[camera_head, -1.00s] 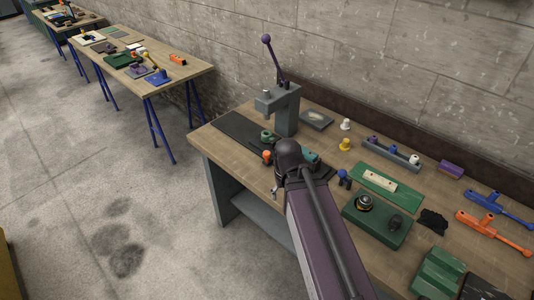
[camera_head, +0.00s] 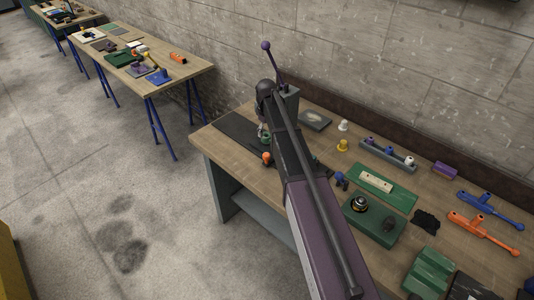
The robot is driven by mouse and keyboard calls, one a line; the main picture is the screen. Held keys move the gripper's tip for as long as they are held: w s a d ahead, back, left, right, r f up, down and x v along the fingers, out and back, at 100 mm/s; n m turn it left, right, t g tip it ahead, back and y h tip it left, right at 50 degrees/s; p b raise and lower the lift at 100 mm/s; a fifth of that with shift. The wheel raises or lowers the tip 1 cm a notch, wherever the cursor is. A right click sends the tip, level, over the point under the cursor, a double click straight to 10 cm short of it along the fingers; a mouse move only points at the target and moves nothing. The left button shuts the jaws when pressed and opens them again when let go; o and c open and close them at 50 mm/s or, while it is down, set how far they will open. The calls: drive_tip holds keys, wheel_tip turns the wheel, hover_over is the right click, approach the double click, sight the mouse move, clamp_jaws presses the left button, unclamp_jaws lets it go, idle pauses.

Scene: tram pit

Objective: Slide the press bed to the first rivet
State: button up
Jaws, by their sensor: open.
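The grey press (camera_head: 290,102) stands at the back left of the near workbench, with a purple ball-topped lever (camera_head: 272,60) rising from it. My arm hides much of it. A flat dark plate (camera_head: 234,126) lies left of and in front of the press; I cannot tell whether it is the bed or its base. A green round part (camera_head: 266,139) and an orange knob (camera_head: 267,157) sit near its right end. My gripper (camera_head: 262,130), small and partly hidden below my wrist, points down just above the green part, open. I cannot make out contact or the rivets.
Right of my arm are a yellow peg (camera_head: 342,145), a white peg (camera_head: 343,125), a grey peg rack (camera_head: 388,155), a green board with a pale strip (camera_head: 376,182), and blue (camera_head: 490,208) and orange (camera_head: 484,233) handled tools. A wall closes the back.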

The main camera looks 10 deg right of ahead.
sight(266, 154)
drive_tip(key=shift+f, duration=0.1)
idle(0.4)
wheel_tip(266, 154, down, 14)
drive_tip(key=b, duration=1.3)
drive_tip(key=shift+r+b, duration=0.2)
drive_tip(key=shift+b, duration=0.2)
clamp_jaws()
drive_tip(key=shift+d, duration=0.1)
drive_tip(key=shift+w, duration=0.1)
